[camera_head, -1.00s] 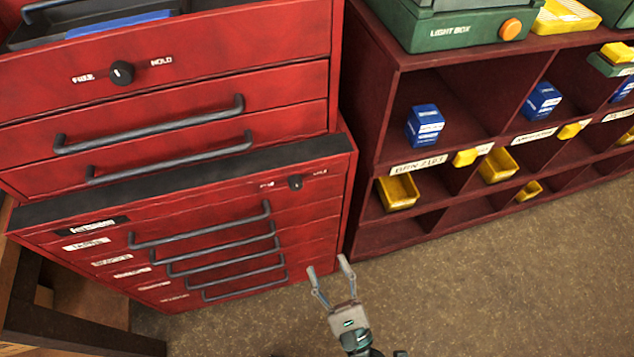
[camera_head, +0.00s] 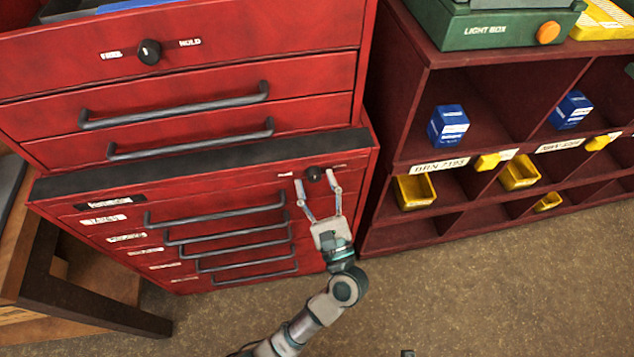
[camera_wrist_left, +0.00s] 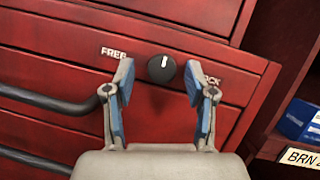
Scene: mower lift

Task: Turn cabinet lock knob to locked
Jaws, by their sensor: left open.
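The lock knob (camera_head: 314,174) is a small black dial on the top right of the lower red cabinet (camera_head: 110,250). In the left wrist view the knob (camera_wrist_left: 161,69) shows a white mark pointing about straight up, between the label FREE at its left and a partly hidden label ending in OCK at its right. My left gripper (camera_head: 318,187) is open, with its two fingers on either side of the knob and just below it in the head view. In the left wrist view the fingers (camera_wrist_left: 160,85) look apart from the knob. My right gripper is not in view.
An upper red cabinet has another black knob (camera_head: 149,52) with labels and drawer handles. Grey drawer handles (camera_head: 230,240) lie left of my left gripper. A dark red shelf (camera_head: 437,60) with blue boxes and yellow bins stands at the right. The brown floor (camera_head: 480,290) is clear.

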